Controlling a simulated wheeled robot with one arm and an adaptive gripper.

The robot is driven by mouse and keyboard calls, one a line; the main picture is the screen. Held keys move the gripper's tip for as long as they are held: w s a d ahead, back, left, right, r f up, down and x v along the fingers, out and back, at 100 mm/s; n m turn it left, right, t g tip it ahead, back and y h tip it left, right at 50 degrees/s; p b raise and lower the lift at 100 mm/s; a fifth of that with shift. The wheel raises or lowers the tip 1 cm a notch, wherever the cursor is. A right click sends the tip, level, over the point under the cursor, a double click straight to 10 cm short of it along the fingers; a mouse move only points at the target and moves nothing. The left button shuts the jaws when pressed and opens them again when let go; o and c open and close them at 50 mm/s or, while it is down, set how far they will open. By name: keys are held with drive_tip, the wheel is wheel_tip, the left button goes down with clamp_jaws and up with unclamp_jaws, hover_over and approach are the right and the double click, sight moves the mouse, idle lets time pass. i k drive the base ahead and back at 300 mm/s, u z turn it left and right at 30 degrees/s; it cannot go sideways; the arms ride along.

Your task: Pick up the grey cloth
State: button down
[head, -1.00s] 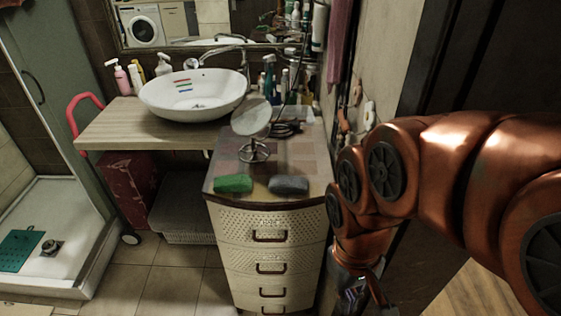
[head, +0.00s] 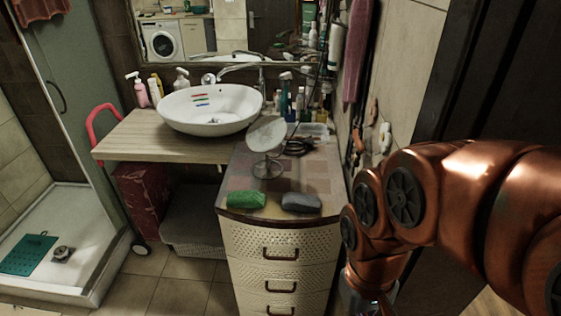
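The grey cloth (head: 301,202) lies folded on the front right of the drawer cabinet's top (head: 285,180). A green cloth (head: 245,199) lies to its left, apart from it. My copper-coloured arm comes in from the right side of the picture. My gripper is at the bottom edge, to the right of the cabinet and lower than its top. It is mostly cut off by the picture edge, so its fingers do not show.
A round mirror on a stand (head: 267,147) stands behind the cloths. A white basin (head: 211,109) sits on the wooden counter (head: 130,140) at left. Bottles (head: 300,102) stand at the back. A wall and hanging items (head: 378,140) are close on the right. Floor tiles at left front are clear.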

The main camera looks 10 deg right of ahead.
sight(293, 201)
drive_tip(key=u, duration=3.15)
drive_tip(key=i, duration=0.5)
drive_tip(key=z, duration=2.4)
